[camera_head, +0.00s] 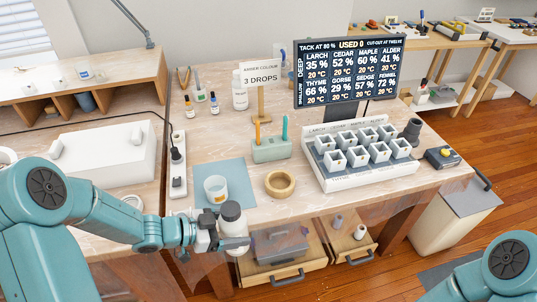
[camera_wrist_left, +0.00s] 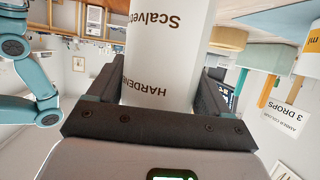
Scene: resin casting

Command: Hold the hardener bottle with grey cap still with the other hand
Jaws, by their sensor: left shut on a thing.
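My left gripper (camera_head: 228,242) is shut on the white hardener bottle (camera_head: 234,228) at the front edge of the workbench. The bottle's grey cap (camera_head: 230,211) is uppermost and free of the fingers. In the left wrist view the bottle body (camera_wrist_left: 168,50) fills the space between the two dark fingers, and its "HARDENER" lettering shows upside down. Whether the bottle's base touches anything is hard to tell. My right arm shows only as a teal joint at the bottom right of the head view; its gripper is out of view.
A clear cup (camera_head: 216,189) stands on a blue mat (camera_head: 238,172) just behind the bottle. A rack of white moulds (camera_head: 352,181) and a screen (camera_head: 348,72) stand farther right. An open drawer (camera_head: 290,272) is below.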

